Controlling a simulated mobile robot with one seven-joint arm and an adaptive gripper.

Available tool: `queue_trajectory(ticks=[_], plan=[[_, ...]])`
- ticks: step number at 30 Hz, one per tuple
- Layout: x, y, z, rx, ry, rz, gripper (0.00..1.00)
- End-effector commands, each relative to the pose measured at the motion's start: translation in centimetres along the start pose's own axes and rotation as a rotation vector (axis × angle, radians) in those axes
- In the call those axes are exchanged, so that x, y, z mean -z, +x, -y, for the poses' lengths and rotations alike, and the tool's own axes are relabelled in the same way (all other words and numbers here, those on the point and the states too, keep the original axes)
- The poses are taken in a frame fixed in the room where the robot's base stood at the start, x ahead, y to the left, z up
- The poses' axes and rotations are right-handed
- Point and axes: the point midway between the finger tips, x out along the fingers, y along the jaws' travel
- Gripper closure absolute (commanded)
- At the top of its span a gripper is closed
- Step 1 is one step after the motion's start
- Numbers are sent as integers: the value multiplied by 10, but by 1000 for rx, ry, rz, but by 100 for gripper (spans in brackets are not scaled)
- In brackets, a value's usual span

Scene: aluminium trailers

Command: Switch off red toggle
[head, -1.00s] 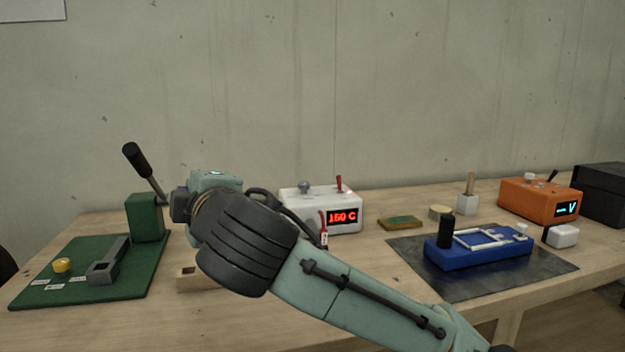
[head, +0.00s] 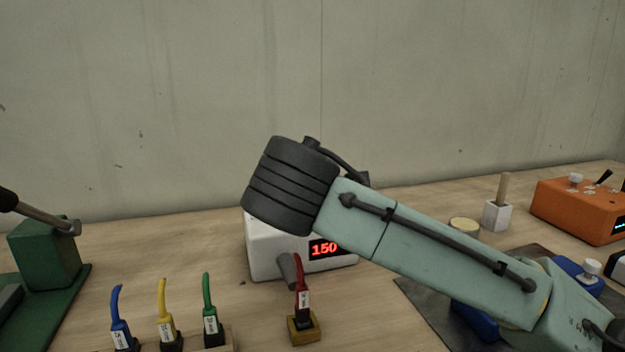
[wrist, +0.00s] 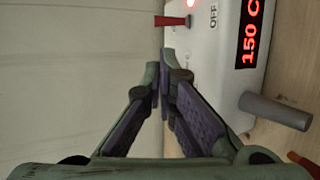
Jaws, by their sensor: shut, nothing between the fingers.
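The white box (head: 268,262) with a red "150" display stands on the bench, partly hidden by my arm in the head view. In the wrist view the white box (wrist: 205,65) shows its red "150 C" display (wrist: 250,35) at the right. The red toggle (wrist: 172,20) sticks out from its panel near the top, beside a lit red lamp (wrist: 192,3) and an "OFF" label. My gripper (wrist: 160,70) is shut and empty, its fingertips just below the toggle in the picture and apart from it. The head view hides the toggle and my fingers.
A grey cylinder (wrist: 275,110) juts from the white box. Blue (head: 118,315), yellow (head: 164,310), green (head: 209,308) and red (head: 302,295) cabled plugs stand in front. A green lever block (head: 45,255) is left; an orange box (head: 580,205) is right. A wall rises behind.

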Motion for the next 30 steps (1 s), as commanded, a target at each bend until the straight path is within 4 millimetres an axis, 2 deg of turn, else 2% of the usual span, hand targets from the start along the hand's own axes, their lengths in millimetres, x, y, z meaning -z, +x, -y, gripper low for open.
queue_trajectory(ticks=[13,17,20,30], plan=[[-1,0,0,2,-1,3,100],[-1,6,0,4,0,2,100],[-1,18,0,4,0,3,100],[-2,79,0,5,0,3,100]])
